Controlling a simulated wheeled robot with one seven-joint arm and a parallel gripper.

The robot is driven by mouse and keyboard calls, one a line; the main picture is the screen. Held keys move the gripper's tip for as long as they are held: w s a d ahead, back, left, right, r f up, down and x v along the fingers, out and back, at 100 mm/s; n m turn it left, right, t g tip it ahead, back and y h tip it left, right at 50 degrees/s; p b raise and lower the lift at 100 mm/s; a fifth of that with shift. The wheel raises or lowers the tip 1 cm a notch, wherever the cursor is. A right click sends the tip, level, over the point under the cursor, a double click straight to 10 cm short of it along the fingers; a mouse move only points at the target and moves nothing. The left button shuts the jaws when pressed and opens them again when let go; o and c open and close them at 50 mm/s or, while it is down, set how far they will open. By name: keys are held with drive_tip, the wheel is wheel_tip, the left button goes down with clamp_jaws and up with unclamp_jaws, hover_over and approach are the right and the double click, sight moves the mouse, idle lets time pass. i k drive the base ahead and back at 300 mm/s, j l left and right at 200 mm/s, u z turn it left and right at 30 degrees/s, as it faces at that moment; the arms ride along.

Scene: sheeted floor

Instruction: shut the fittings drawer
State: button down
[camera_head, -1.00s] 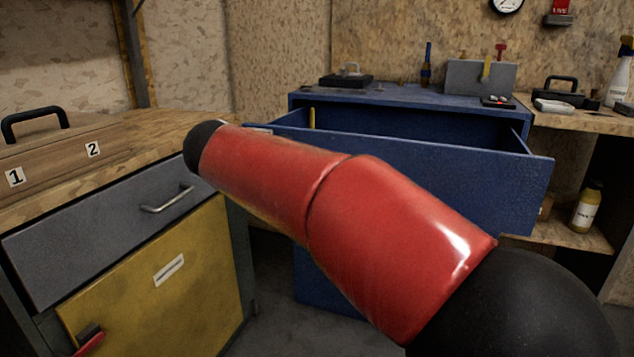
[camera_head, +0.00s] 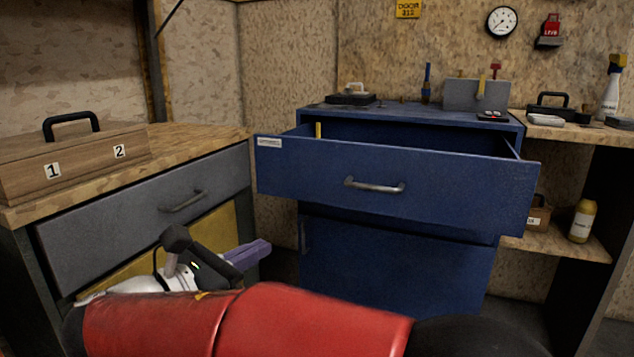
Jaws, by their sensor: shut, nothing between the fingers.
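The blue drawer (camera_head: 450,190) of the blue cabinet is pulled well out. Its front has a silver handle (camera_head: 375,186) and a small white label (camera_head: 270,142) at the upper left, too small to read. A yellow item (camera_head: 318,130) stands inside at the left; the drawer floor is hidden. My gripper (camera_head: 260,251) is below and left of the drawer front, with its purple-grey fingers pointing right. The fingers are together with nothing in them. They appear apart from the drawer. My red arm covers the bottom of the view.
A grey drawer (camera_head: 110,220) at the left is closed, under a wooden bench with a wooden case (camera_head: 75,165). The cabinet top (camera_head: 400,112) carries tools and a grey box (camera_head: 478,95). A shelf at the right holds a yellow bottle (camera_head: 582,221).

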sight(477, 181)
drive_tip(key=i+l+u, duration=0.6)
drive_tip(key=i+l, duration=0.25)
drive_tip(key=l, duration=0.15)
